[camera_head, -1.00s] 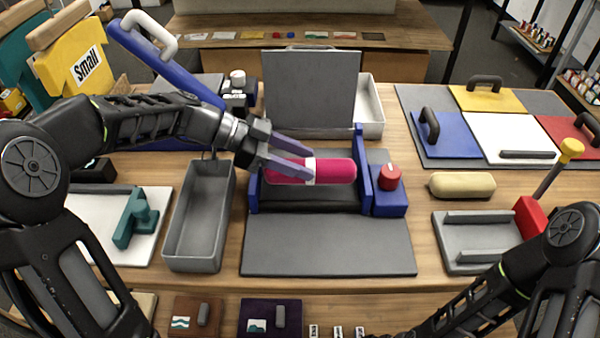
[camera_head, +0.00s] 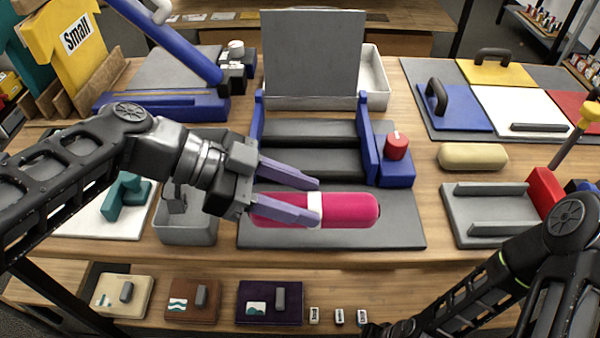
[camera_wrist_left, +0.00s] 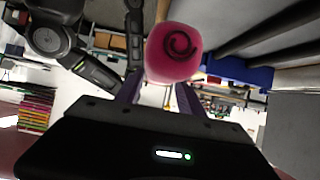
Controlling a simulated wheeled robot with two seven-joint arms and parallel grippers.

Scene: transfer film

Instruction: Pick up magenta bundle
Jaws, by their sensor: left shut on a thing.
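The magenta bundle (camera_head: 350,211) is a rounded cylinder with a white band around its middle. It lies level in the head view, in front of the blue-sided machine and over its grey front plate. My left gripper (camera_head: 317,200) is shut on it near the white band, with the purple fingers coming from the left. In the left wrist view the bundle's round end (camera_wrist_left: 174,52) shows a dark spiral mark between the fingers (camera_wrist_left: 158,95). The right gripper is out of view; only part of my right arm shows at the lower right.
The blue-sided machine (camera_head: 367,150) with dark rollers and a red knob (camera_head: 396,145) stands behind the bundle. A grey bin (camera_head: 187,232) is at left. A beige bundle (camera_head: 472,157) and a grey tray (camera_head: 488,229) are at right. A grey plate (camera_head: 400,233) lies below.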

